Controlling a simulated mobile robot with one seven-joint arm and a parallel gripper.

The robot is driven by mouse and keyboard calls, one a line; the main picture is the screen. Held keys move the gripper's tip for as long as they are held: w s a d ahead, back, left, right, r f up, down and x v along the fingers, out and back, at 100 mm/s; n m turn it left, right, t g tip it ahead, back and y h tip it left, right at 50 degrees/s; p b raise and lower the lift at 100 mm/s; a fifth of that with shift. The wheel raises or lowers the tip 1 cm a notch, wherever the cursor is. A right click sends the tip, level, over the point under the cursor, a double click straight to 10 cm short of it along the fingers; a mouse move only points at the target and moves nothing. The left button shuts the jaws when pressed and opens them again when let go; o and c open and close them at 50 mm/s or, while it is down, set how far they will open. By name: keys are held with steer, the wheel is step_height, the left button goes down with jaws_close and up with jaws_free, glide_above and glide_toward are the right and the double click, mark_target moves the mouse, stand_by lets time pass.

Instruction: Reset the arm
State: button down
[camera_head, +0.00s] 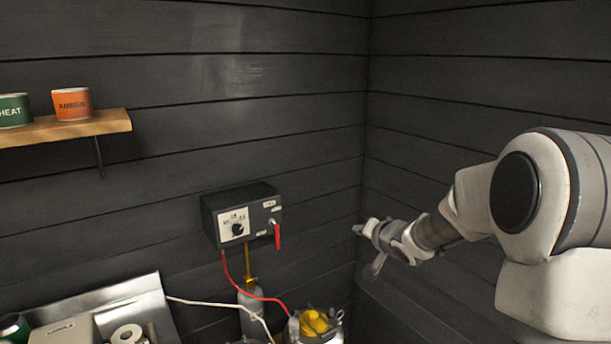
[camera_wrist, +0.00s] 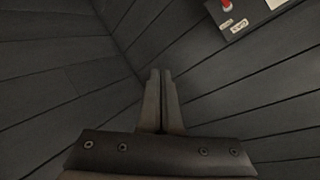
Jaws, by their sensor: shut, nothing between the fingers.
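My arm (camera_head: 470,205) reaches in from the right in the head view. My gripper (camera_head: 358,229) is at its end, in front of the room's corner and to the right of the black control box. In the wrist view my gripper (camera_wrist: 160,74) shows its two fingers together, shut with nothing between them. The fingers point towards the corner where the dark plank walls meet, and they touch nothing that I can see.
A black control box (camera_head: 208,208) with a dial and red lever is on the wall; its edge shows in the wrist view (camera_wrist: 262,14). Below stands a metal vessel (camera_head: 300,331) with a yellow part. A wooden shelf (camera_head: 115,121) holds green and orange cups.

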steer(key=s+d+r+n+g+h, duration=0.1)
steer(key=s+r+h, duration=0.15)
steer(key=s, duration=0.45)
steer(key=s+d+r+g+h, duration=0.1)
steer(key=s+d+r, duration=0.15)
steer(key=s, duration=0.35)
steer(key=s+d+r+n+g+h, duration=0.1)
steer(key=s+r+h, duration=0.15)
steer(key=s, duration=0.45)
steer(key=s+a+f+n+g+y, duration=0.1)
steer(key=s+a+g, duration=0.1)
steer(key=s, duration=0.8)
steer(key=s+a+f+n+g+y, duration=0.1)
steer(key=s+a+f+n+g, duration=0.1)
steer(key=s, duration=0.8)
steer(key=shift+y, duration=0.3)
